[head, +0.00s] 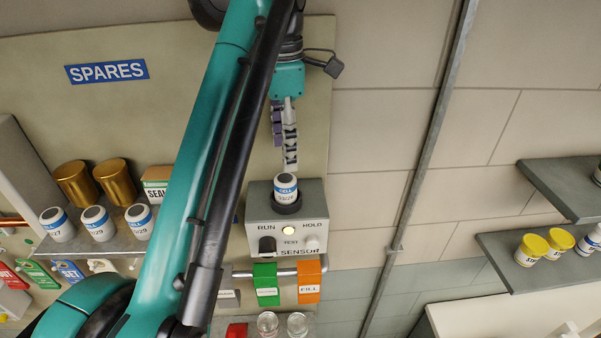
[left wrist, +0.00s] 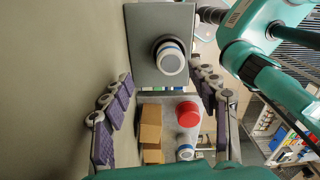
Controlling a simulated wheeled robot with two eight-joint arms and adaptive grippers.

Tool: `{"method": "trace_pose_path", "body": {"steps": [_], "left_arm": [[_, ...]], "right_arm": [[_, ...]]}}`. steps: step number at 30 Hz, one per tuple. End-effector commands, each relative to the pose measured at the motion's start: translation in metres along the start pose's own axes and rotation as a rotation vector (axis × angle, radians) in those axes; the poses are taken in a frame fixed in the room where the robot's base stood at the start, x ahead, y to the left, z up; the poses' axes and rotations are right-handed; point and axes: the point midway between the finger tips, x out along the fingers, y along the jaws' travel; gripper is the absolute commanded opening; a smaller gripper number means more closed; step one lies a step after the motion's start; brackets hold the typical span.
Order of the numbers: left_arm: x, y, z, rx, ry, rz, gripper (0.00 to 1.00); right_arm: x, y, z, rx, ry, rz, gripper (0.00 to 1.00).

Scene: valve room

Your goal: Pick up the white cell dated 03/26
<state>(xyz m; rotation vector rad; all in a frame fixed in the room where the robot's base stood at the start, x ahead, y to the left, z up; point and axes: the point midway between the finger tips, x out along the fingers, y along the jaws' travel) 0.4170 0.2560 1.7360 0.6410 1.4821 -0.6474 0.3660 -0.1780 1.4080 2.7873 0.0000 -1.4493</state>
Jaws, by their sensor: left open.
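A white cell with a blue band (head: 285,187) stands upright in the dark socket on top of the grey sensor box (head: 258,208). Its date is too small to read surely. My left gripper (head: 290,158) is open, pointing down just above this cell and apart from it. In the left wrist view the cell's pale top (left wrist: 171,61) shows beyond the open fingertips (left wrist: 160,72). Three more white cells, the left (head: 57,224), middle (head: 98,223) and right one (head: 139,221), stand on the shelf under the SPARES sign. My right gripper is not in view.
Two brass cylinders (head: 92,183) and a SEAL box (head: 156,184) stand behind the shelf cells. Below the sensor box hang a green tag (head: 266,284) and an orange FILL tag (head: 309,281). Yellow-lidded jars (head: 531,250) are on a right shelf. My left arm hides part of the board.

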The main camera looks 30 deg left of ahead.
Motion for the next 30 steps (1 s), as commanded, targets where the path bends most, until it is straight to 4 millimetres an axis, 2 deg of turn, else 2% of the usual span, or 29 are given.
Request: {"method": "trace_pose_path", "body": {"steps": [18, 27, 30], "left_arm": [[0.07, -0.003, 0.009, 0.001, 0.0, 0.0, 0.6], [0.075, -0.003, 0.009, 0.001, 0.0, 0.0, 0.6], [0.075, -0.003, 0.009, 0.001, 0.0, 0.0, 0.33]], "right_arm": [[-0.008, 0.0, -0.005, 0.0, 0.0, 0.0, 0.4], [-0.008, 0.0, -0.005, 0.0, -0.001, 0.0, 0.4], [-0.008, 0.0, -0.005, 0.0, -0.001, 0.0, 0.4]]}}
